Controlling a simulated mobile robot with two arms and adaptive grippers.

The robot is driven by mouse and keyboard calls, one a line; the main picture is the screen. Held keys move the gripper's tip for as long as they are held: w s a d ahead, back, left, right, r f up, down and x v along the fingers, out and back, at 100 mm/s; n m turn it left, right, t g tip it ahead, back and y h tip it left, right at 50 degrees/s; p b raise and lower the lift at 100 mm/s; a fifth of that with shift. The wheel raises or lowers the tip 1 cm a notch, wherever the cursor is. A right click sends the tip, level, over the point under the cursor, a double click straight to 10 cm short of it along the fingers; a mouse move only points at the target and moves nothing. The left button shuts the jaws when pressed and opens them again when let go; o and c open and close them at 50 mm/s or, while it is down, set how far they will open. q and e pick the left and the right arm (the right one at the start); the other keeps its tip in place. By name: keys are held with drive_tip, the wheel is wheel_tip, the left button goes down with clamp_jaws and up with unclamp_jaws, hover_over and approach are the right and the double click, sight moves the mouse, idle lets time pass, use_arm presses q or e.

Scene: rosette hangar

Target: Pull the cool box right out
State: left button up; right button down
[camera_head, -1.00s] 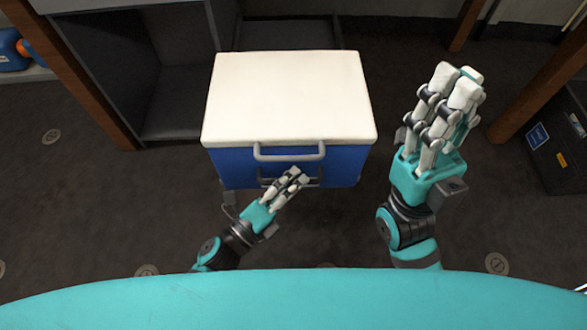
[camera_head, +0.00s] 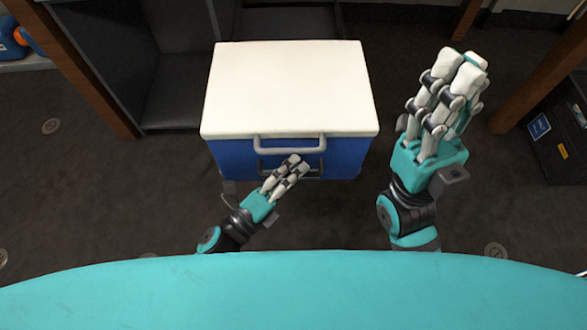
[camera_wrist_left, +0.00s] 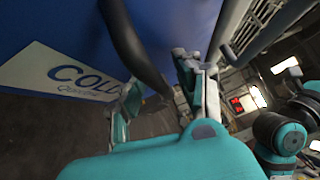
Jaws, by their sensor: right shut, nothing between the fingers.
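The cool box (camera_head: 290,88) has a white lid and a blue body. It stands on the floor in front of me, its far end towards a dark cabinet bay. A grey handle (camera_head: 290,146) crosses its front, with a darker bar below. My left gripper (camera_head: 292,171) is at that front; in the left wrist view its fingers (camera_wrist_left: 160,95) are shut around a dark handle bar (camera_wrist_left: 135,50) beside the blue wall (camera_wrist_left: 70,25) with its printed label. The lid hides the box's far base. My right gripper (camera_head: 464,65) is shut and empty, right of the box.
A dark cabinet (camera_head: 182,80) with wooden posts stands behind and left of the box. Another wooden post (camera_head: 535,85) and a dark case (camera_head: 560,140) are at the right. The floor (camera_head: 95,200) at the left is clear.

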use_arm(q)
drive_tip(key=v, duration=1.2)
drive_tip(key=shift+w+a, duration=0.1)
